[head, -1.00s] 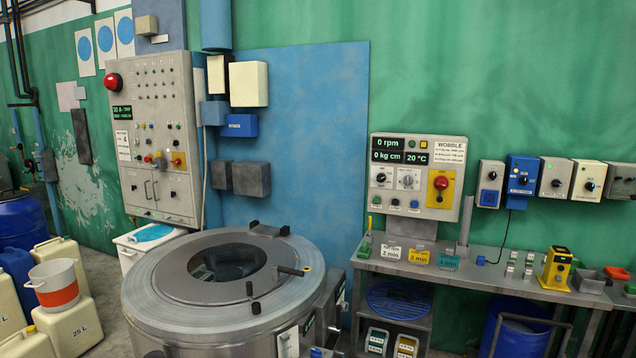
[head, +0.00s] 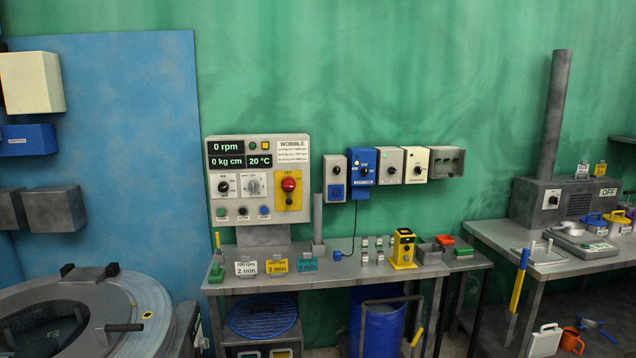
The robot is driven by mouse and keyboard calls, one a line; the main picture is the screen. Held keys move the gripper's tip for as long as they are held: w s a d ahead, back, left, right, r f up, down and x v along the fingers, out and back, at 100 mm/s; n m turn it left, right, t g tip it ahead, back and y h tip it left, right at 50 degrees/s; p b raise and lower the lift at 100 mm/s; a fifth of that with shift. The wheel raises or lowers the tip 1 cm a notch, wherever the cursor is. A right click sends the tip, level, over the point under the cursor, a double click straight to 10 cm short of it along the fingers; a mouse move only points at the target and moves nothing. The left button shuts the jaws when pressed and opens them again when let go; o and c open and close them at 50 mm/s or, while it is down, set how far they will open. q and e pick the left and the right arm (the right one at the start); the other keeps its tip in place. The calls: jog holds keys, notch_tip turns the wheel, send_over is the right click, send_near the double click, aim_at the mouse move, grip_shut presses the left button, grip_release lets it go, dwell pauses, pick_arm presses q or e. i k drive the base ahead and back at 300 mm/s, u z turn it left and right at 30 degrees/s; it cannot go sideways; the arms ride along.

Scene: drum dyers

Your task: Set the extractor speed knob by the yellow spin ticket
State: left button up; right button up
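Which knob sets speed is too small to read. The yellow ticket (head: 278,266) stands on the bench between a white ticket (head: 246,268) and a teal ticket (head: 307,264); it reads 3 min, its upper line blurred. Neither gripper is in view.
The round extractor drum (head: 130,310) stands at lower left. Several small wall boxes (head: 362,172) hang right of the panel. A yellow device (head: 403,249) stands on the bench (head: 340,275). Another table (head: 500,240) with a grey burner-like unit is at right.

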aim_at(223, 186)
jog(key=z, duration=0.65)
jog(key=i, duration=1.95)
jog(key=u, duration=0.65)
jog(key=i, duration=0.75)
jog(key=u, duration=0.85)
